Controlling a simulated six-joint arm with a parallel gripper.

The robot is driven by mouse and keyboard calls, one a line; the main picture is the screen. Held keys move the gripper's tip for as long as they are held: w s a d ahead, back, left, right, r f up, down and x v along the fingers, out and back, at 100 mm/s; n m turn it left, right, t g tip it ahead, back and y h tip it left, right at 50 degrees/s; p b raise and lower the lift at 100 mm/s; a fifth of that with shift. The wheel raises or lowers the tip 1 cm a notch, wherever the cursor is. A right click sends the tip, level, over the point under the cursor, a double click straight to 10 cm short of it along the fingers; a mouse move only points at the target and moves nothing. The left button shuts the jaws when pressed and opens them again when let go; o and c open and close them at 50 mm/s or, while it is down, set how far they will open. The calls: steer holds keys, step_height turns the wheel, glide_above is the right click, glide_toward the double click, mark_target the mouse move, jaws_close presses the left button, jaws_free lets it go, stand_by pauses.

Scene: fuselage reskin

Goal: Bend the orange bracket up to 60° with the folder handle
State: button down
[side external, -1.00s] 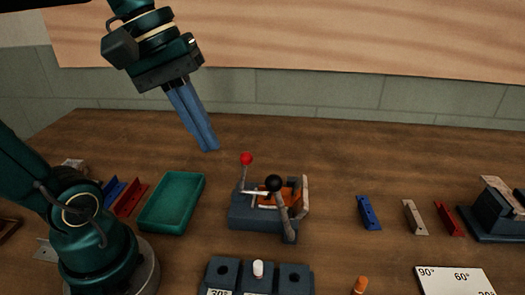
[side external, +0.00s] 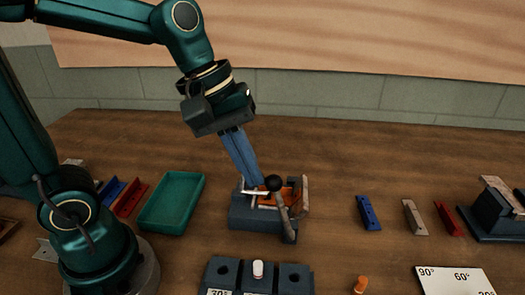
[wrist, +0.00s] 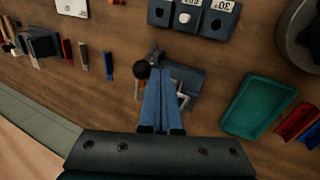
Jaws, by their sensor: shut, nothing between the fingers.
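The folder (side external: 252,215) is a dark blue-grey block in mid-table; it also shows in the wrist view (wrist: 188,78). The orange bracket (side external: 288,193) sits in it, partly hidden by the handle, so its angle cannot be read. The folder handle is a grey lever with a black ball (side external: 274,183), which also shows in the wrist view (wrist: 142,69). My gripper (side external: 257,184) has its long blue fingers together and empty, pointing down at the folder just left of the black ball. I cannot tell whether they touch anything. The red-ball lever is hidden behind the fingers.
A green tray (side external: 171,228) lies left of the folder, with blue and red brackets beyond it. Blue (side external: 368,212), grey and red strips lie to the right. An angle card (side external: 455,280) is front right.

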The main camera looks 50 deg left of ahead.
steer(key=shift+w+d, duration=0.1)
steer(key=w+d+f, duration=0.2)
steer(key=w+d, duration=1)
stand_by(0.7)
stand_by(0.5)
